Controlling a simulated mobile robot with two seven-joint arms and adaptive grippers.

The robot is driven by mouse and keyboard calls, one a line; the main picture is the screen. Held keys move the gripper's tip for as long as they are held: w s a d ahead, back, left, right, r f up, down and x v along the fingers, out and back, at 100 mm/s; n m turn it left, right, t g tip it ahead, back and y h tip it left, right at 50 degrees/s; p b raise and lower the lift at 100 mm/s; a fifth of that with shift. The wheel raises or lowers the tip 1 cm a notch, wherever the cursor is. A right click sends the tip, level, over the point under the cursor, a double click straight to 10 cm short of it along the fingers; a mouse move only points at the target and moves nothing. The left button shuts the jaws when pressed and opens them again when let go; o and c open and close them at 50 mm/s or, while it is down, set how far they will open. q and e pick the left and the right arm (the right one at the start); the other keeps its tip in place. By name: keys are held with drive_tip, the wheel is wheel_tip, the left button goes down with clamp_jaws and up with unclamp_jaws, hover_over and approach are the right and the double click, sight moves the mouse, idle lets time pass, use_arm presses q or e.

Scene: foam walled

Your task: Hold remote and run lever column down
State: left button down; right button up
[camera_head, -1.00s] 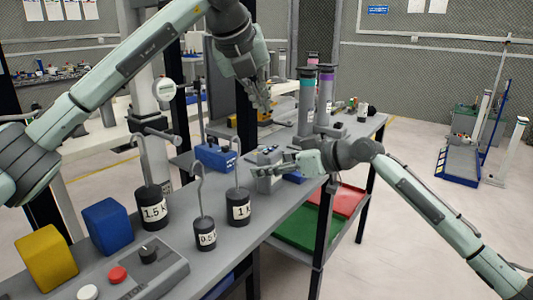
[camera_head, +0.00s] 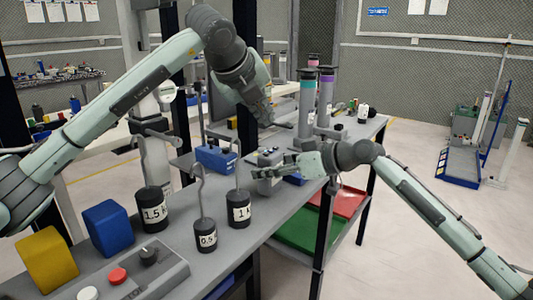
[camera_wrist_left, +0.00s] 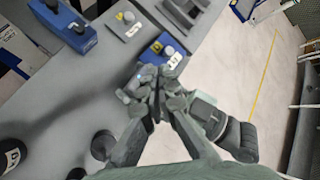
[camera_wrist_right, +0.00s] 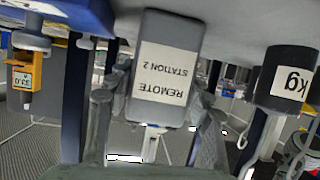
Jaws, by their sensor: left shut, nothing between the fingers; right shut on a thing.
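The grey remote (camera_head: 267,184) stands at the table's right edge. The right wrist view shows its "REMOTE STATION 2" label (camera_wrist_right: 165,72) upside down. My right gripper (camera_head: 284,170) is shut on the remote, with a finger on either side in the right wrist view. My left gripper (camera_head: 284,124) is shut and empty, higher and farther back than the remote. In the left wrist view its fingertips (camera_wrist_left: 155,88) overlap my right gripper and hide most of the remote. I cannot tell if they touch. I cannot tell which upright is the lever column; one banded column (camera_head: 307,103) stands behind.
Hooked weights (camera_head: 205,236), a blue block (camera_head: 108,227), a yellow block (camera_head: 46,260) and a button panel (camera_head: 133,277) occupy the near table. A blue box (camera_head: 215,158) stands behind the weights. Open floor lies to the right.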

sight(270, 153)
use_arm(q)
drive_tip(key=shift+f, duration=2.55)
drive_tip(key=shift+f, duration=0.15)
drive_tip(key=shift+f, duration=0.15)
drive_tip(key=shift+s+f, duration=0.1)
drive_tip(key=shift+f, duration=0.15)
drive_tip(key=shift+s+f, duration=0.1)
drive_tip(key=shift+f, duration=0.4)
drive_tip(key=shift+w+r, duration=0.2)
drive_tip(key=shift+r, duration=0.2)
idle(3.5)
drive_tip(key=shift+r, duration=0.65)
